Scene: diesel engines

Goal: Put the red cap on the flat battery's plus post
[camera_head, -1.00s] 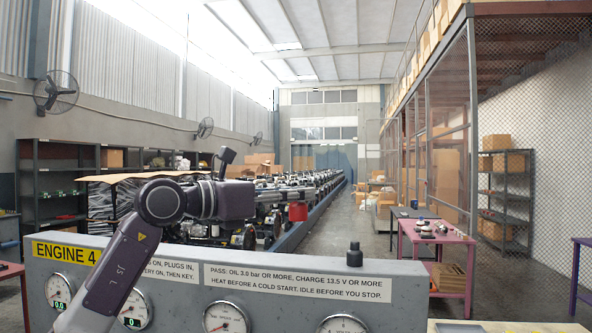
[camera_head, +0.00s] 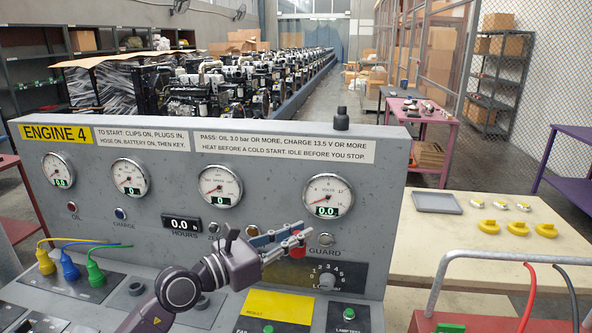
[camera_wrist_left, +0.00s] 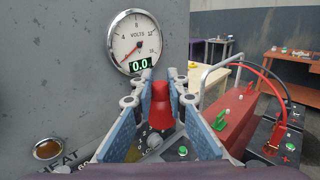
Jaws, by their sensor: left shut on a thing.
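My left gripper (camera_head: 292,238) is shut on the red cap (camera_head: 298,250), in front of the grey engine panel. In the left wrist view the red cap (camera_wrist_left: 160,106) stands upright between the blue finger pads of the gripper (camera_wrist_left: 158,90). At the right of that view are dark battery tops (camera_wrist_left: 294,118) with a red and a black cable; a plus mark (camera_wrist_left: 290,146) shows beside a red clip (camera_wrist_left: 271,146). I cannot tell which battery is the flat one. The held cap is apart from them. My right gripper is not in view.
The panel (camera_head: 150,220) has gauges, knobs and yellow, blue and green plugs (camera_head: 69,266). A metal rail (camera_head: 500,256) stands at the lower right by the red cable (camera_head: 529,298) and black cable. A bench (camera_head: 455,240) behind holds a grey tray (camera_head: 437,202) and yellow parts.

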